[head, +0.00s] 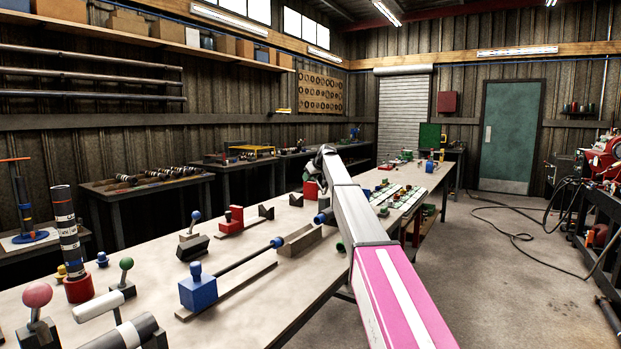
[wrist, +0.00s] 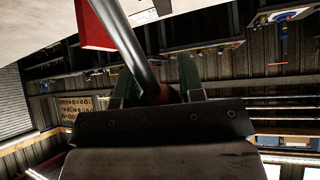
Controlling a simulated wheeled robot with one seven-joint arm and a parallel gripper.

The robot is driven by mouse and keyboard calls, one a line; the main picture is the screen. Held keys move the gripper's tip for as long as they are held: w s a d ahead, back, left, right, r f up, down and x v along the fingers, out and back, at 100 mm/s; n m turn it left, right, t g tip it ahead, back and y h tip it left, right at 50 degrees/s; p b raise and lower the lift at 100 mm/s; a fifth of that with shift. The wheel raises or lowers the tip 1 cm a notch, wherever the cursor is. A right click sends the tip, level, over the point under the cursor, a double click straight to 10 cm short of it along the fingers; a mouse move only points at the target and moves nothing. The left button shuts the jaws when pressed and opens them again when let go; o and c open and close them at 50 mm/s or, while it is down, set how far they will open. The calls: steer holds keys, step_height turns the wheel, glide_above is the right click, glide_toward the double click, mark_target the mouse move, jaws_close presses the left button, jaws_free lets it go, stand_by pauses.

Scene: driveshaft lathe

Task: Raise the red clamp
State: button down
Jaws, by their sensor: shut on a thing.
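My gripper (head: 326,152) is at the far end of my arm, above the table and just over a red block (head: 310,190). In the wrist view its two green fingers (wrist: 158,80) are shut around the dark red end (wrist: 155,96) of a grey bar (wrist: 130,45). I take this bar to be the red clamp's handle. The bar runs up and left past a red body (wrist: 93,28). The join between bar and body is not clear. In the head view my arm and gripper hide most of the bar.
The table (head: 250,300) also carries a red block on a base (head: 232,217), a blue clamp (head: 198,288) with a dark rod, a blue-knobbed lever (head: 195,226) and a green-knobbed lever (head: 126,270). A tray of small parts (head: 402,198) lies right of my arm. The floor at right is open, with a cable.

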steer(key=shift+s+f, duration=0.15)
steer(key=shift+f, duration=0.15)
steer(key=c, duration=0.8)
jaws_free()
steer(key=shift+o, duration=0.2)
steer(key=shift+r, duration=0.1)
steer(key=shift+r, duration=0.1)
steer(key=shift+d+r, duration=0.1)
steer(key=shift+r, duration=0.05)
steer(key=v, duration=1)
steer(key=shift+s+d, duration=0.1)
steer(key=shift+d, duration=0.05)
